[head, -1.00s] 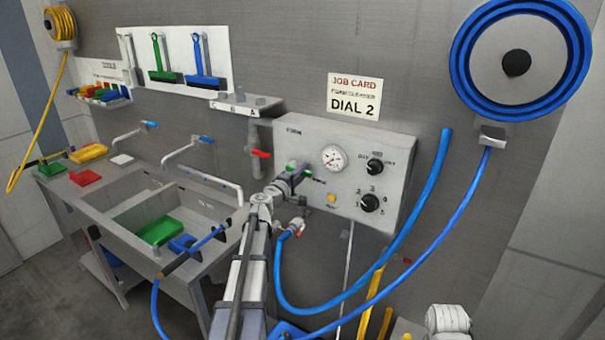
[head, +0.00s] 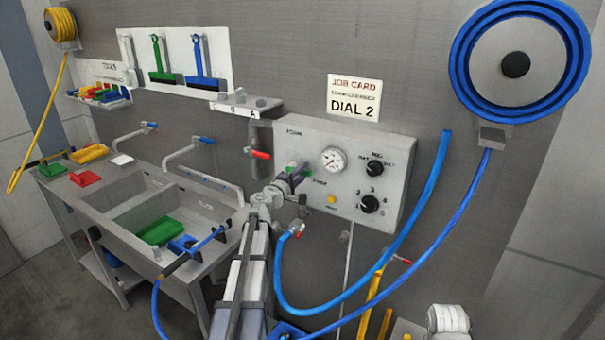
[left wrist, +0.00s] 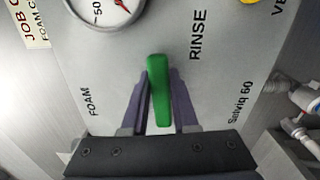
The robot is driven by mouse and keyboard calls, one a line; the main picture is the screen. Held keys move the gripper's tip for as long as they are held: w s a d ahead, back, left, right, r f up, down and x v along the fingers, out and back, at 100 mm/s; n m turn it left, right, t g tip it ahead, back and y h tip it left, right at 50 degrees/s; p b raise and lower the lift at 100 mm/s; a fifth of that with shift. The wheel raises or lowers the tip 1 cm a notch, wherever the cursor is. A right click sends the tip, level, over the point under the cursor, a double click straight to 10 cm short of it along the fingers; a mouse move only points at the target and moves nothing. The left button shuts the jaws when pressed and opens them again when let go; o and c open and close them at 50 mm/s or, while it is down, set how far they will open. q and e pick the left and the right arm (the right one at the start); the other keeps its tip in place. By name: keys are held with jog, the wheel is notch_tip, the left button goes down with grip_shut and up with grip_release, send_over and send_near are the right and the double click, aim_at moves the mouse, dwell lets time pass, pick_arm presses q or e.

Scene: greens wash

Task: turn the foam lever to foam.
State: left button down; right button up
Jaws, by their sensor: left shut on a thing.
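The green foam lever (left wrist: 158,90) stands between the two dark fingers of my left gripper (left wrist: 157,100) in the left wrist view. The gripper is shut on it. The lever is nearly upright in that view, with the FOAM label (left wrist: 89,102) on its left and the RINSE label (left wrist: 197,35) on its right. In the head view my left gripper (head: 292,177) is at the left part of the grey control panel (head: 350,145), and mostly hides the lever (head: 301,170). My right gripper is not in view.
A gauge (head: 333,159) and two black dials (head: 370,204) are right of the lever. A red-handled valve (head: 261,154) is left of the panel. A blue hose (head: 430,210) loops below it. A sink bench (head: 75,190) stands at the left.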

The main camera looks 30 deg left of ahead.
aim_at(294, 151)
pick_arm(q)
jog(key=r+n+p, duration=0.1)
jog(key=n, duration=0.1)
jog(key=r+n+p, duration=0.1)
jog(key=n, duration=0.1)
jog(key=shift+a+r, duration=0.1)
jog(key=shift+a, duration=0.2)
jog(key=n, duration=0.2)
jog(key=a+r+n+p, duration=0.1)
jog(key=n, duration=0.1)
jog(key=shift+r, duration=0.2)
jog(key=a+n, duration=0.1)
jog(key=n, duration=0.1)
jog(key=r+n+p, duration=0.1)
jog(key=n, duration=0.1)
jog(key=shift+a, duration=0.4)
jog(key=shift+a+r+n+p, duration=0.15)
jog(key=shift+a+n, duration=0.35)
jog(key=shift+n, duration=0.75)
jog(key=shift+a+n+p, duration=0.25)
jog(key=shift+a+n, duration=0.25)
jog(key=shift+n, duration=0.75)
jog(key=c, duration=0.7)
grip_release()
jog(key=shift+w+a, duration=0.1)
